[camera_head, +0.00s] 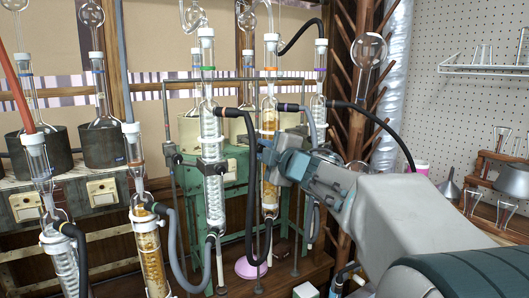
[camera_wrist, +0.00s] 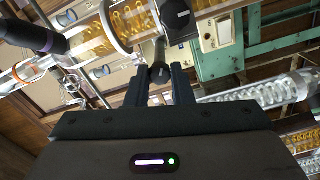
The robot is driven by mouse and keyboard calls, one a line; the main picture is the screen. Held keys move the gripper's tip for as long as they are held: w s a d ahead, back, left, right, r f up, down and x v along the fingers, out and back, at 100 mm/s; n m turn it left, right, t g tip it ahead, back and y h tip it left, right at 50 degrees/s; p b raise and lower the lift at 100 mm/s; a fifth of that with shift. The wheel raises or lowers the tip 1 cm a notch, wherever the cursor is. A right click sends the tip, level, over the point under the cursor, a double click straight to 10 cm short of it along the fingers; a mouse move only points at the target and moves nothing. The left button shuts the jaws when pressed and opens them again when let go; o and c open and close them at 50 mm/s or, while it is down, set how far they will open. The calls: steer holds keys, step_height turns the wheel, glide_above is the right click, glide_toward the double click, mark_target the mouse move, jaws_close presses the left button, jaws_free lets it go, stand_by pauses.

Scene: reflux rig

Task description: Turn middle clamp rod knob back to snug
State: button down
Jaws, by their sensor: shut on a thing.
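The middle clamp's rod knob (camera_wrist: 160,72) is a small black cylinder in the wrist view. My gripper (camera_wrist: 160,80) has one dark finger on each side of it and is shut on it. A second, larger black knob (camera_wrist: 177,14) sits just beyond, beside the glass column with amber coils (camera_wrist: 128,20). In the head view my gripper (camera_head: 264,152) is at the amber-filled column (camera_head: 269,185), coming in from the right. The held knob is hidden there behind the fingers and the black hose.
A black hose (camera_head: 252,200) hangs close to the left of my gripper. A clear coil condenser (camera_head: 212,190) with its own clamp (camera_head: 212,167) stands further left. A green frame (camera_head: 190,200) is behind. A wooden peg rack (camera_head: 352,120) rises behind my arm.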

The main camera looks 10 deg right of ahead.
steer(key=c, duration=1.3)
jaws_free()
steer(key=shift+o, duration=0.2)
steer(key=shift+s, duration=0.1)
steer(key=v, duration=1.3)
steer(key=shift+s, duration=0.35)
steer(key=shift+w+d, duration=0.1)
steer(key=shift+d, duration=0.05)
